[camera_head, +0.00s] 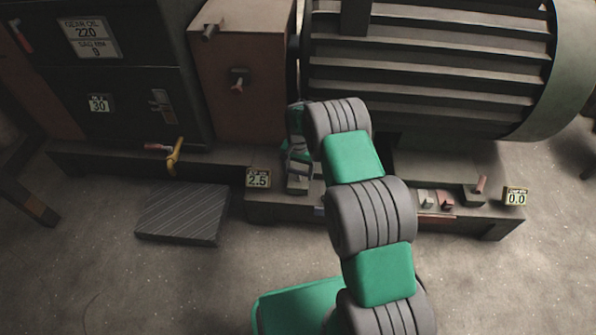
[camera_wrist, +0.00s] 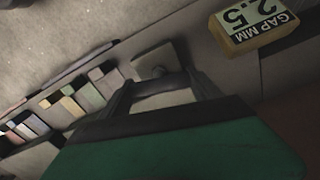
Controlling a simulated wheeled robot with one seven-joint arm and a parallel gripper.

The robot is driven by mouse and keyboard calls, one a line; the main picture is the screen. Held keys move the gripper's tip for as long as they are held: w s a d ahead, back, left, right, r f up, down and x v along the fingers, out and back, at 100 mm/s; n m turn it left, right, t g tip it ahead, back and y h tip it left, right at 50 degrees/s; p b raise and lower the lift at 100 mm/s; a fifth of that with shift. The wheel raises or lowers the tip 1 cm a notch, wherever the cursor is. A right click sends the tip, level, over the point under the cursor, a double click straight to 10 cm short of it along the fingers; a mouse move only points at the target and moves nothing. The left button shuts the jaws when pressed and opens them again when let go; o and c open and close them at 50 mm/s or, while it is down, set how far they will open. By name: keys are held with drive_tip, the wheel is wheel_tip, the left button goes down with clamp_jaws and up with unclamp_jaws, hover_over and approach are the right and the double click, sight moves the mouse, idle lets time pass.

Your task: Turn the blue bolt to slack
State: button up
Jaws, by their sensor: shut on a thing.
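My gripper (camera_head: 297,180) reaches down at the front of the machine's base, just right of the 2.5 gap display. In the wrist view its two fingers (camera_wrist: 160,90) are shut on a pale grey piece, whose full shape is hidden. Just beyond the fingertips is a pale block (camera_wrist: 155,60) with a small rounded knob. No clearly blue bolt shows. A small bluish patch (camera_head: 320,210) shows on the base's front, right of my gripper, partly beside my arm; I cannot tell what it is. The gap display (camera_head: 258,179) reads 2.5 and also shows in the wrist view (camera_wrist: 254,22).
A ribbed motor (camera_head: 430,65) stands behind my arm. Small blocks (camera_head: 428,197), a red-handled part (camera_head: 480,186) and a 0.0 display (camera_head: 516,196) are on the right. A yellow hook-like part (camera_head: 174,155) and a dark plate (camera_head: 183,213) are left. The front floor is open.

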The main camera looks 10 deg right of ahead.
sight(298, 170)
drive_tip(key=shift+n, duration=1.2)
drive_tip(key=o, duration=1.4)
drive_tip(key=shift+r, duration=0.1)
wheel_tip(298, 170, up, 8)
drive_tip(key=p, duration=0.2)
drive_tip(key=shift+f+p, duration=0.2)
drive_tip(key=shift+p, duration=0.2)
